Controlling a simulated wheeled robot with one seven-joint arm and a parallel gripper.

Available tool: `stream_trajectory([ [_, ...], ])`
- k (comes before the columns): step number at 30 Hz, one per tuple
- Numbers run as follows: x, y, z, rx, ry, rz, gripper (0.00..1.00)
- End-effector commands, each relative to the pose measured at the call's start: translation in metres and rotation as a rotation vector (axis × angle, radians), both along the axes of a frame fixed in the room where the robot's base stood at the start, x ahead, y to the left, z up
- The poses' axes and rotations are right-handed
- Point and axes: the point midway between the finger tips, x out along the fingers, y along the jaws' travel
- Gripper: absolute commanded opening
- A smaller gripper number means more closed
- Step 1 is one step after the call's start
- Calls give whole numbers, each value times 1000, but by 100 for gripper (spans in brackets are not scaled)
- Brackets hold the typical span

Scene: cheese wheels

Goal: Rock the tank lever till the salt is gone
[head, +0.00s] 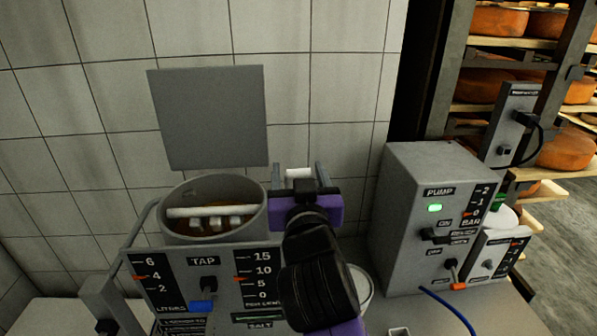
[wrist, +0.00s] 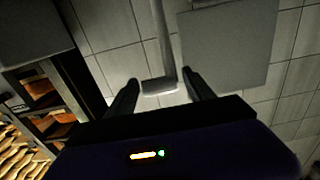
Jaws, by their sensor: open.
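The grey tank (head: 165,232) stands at centre left with its round top open. Inside are brownish liquid, a white bar and pale blocks. Its front has a litres scale (head: 141,277), red pointer near 4, and a per cent scale (head: 246,279), red pointer between 5 and 10. A label reading SALT (head: 259,317) sits below. What looks like the lever's pale grip (head: 299,173) shows at the tank's right. My gripper (head: 301,181) is open around it. In the wrist view the grip (wrist: 159,86) and its grey rod lie between my open fingers (wrist: 163,88); contact cannot be told.
A grey square panel (head: 208,118) stands above the tank before the tiled wall. Right stands a pump box (head: 400,190) with a green light and a blue hose. Shelves of cheese wheels (head: 500,20) are behind it.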

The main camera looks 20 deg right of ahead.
Motion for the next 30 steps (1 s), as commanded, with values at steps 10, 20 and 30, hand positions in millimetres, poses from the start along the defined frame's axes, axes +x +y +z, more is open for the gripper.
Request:
stream_trajectory([
  [10, 0, 0, 0, 0, 0, -1, 21],
  [20, -1, -2, 0, 0, 1, -4, 0],
  [30, 10, -7, 12, 27, 81, -8, 0],
])
